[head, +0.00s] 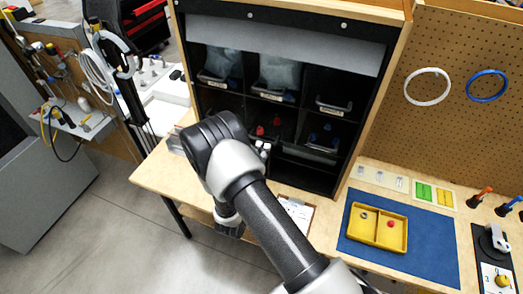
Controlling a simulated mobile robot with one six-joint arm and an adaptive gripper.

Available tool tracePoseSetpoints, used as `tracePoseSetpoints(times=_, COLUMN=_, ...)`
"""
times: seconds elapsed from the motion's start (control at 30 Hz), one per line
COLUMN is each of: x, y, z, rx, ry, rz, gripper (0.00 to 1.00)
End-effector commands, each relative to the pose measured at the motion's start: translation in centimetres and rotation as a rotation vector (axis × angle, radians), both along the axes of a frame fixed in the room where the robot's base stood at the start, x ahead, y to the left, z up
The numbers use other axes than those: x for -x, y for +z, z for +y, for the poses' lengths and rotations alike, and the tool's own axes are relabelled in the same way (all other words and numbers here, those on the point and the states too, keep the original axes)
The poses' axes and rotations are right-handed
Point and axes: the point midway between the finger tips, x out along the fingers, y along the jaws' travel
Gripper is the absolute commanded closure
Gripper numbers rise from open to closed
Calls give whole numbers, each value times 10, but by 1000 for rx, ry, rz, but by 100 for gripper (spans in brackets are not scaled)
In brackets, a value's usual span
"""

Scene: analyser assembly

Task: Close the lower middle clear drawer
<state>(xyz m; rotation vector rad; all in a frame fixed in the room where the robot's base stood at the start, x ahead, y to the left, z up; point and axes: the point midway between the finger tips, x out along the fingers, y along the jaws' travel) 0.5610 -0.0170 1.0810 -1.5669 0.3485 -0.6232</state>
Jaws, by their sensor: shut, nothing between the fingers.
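The lower middle clear drawer (276,126) is in the lower row of the black cabinet, with red items in it. My arm covers its lower left part, so I cannot tell how far it stands out. My gripper (262,149) shows only as small pale and dark parts just right of my arm's elbow, in front of this drawer. It is shut and holds nothing. Whether it touches the drawer front cannot be told. The lower right clear drawer (323,142) holds blue items.
Upper clear drawers (274,94) hold pale bags at left and middle. The wooden bench (155,178) carries a blue mat (432,250) with a yellow two-part tray (378,227). A paper sheet (297,213) lies before the cabinet. Rings hang on the pegboard (455,55).

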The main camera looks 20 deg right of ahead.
Motion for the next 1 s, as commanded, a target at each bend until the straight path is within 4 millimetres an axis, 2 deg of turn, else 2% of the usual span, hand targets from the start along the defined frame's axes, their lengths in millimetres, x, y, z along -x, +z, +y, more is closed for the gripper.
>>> tracePoseSetpoints(times=0.1, x=-4, y=-1, z=-4, rx=-2, ry=-3, rz=-1, gripper=100)
tracePoseSetpoints(times=0.3, x=-30, y=-2, z=-24, rx=-2, ry=-5, rz=0, gripper=100)
tracePoseSetpoints(times=0.4, x=-37, y=-1, z=-28, rx=-2, ry=-1, rz=0, gripper=100)
tracePoseSetpoints(times=0.77, x=-38, y=1, z=-27, rx=-1, ry=0, rz=-2, gripper=100)
tracePoseSetpoints(times=1.0, x=-26, y=-6, z=-11, rx=1, ry=-1, rz=2, gripper=100)
